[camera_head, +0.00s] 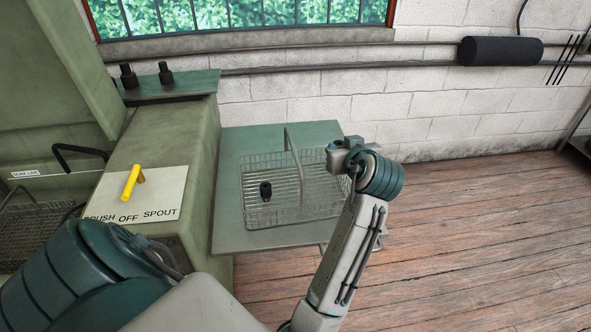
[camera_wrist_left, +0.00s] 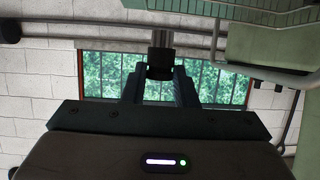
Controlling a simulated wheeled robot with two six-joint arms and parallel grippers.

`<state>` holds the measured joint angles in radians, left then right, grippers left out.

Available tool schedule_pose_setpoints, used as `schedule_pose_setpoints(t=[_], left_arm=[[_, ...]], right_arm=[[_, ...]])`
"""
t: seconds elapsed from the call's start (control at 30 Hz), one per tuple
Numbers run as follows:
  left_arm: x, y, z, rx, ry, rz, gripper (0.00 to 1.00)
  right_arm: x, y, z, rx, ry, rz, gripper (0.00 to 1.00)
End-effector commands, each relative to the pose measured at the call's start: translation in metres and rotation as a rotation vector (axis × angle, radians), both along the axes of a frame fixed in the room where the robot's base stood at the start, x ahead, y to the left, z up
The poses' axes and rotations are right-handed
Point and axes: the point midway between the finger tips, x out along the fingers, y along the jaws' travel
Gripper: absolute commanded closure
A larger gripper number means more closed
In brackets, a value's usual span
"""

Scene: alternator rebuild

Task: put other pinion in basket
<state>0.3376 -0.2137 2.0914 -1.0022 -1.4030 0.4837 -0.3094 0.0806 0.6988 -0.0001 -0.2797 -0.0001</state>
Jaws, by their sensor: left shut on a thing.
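My left gripper (camera_head: 343,150) is at the right end of the wire basket (camera_head: 300,210), above its rim. In the left wrist view its two fingers (camera_wrist_left: 160,88) are shut on a pinion (camera_wrist_left: 160,58), which has a grey shaft and a dark end. In the head view the held pinion is small and mostly hidden by the gripper. Another dark pinion (camera_head: 265,190) is inside the basket, left of the basket's handle. The basket also shows in the left wrist view (camera_wrist_left: 272,14), at the top right. My right gripper is out of view.
The basket stands on a green side shelf (camera_head: 230,215) beside the green washer cabinet (camera_head: 180,135). Two dark, knob-like pieces stand on the cabinet's upper ledge (camera_head: 195,84). The arched handle (camera_head: 294,165) rises across the basket. Open wooden floor lies to the right.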

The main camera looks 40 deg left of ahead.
Motion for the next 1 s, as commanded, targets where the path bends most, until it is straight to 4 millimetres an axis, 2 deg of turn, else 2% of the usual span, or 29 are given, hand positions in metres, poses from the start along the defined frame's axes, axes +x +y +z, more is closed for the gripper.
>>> schedule_pose_setpoints(t=[0.03,0.2,0.27,0.53,0.8,1.0], left_arm=[[-0.001,0.006,0.002,0.002,-0.004,0.068,1.0],[-0.011,0.017,0.016,0.002,-0.001,0.235,1.0],[-0.013,0.019,0.016,0.003,0.002,0.261,1.0],[-0.015,0.02,-0.028,0.006,0.008,0.277,1.0],[-0.015,0.02,-0.059,0.004,0.008,0.275,1.0],[-0.015,0.02,-0.079,0.003,0.003,0.275,1.0]], right_arm=[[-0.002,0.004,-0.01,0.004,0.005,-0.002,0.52],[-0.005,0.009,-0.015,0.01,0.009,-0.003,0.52],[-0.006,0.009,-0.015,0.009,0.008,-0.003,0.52],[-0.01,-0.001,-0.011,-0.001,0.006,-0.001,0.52],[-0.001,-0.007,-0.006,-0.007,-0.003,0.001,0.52],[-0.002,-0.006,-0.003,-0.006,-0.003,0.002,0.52]])
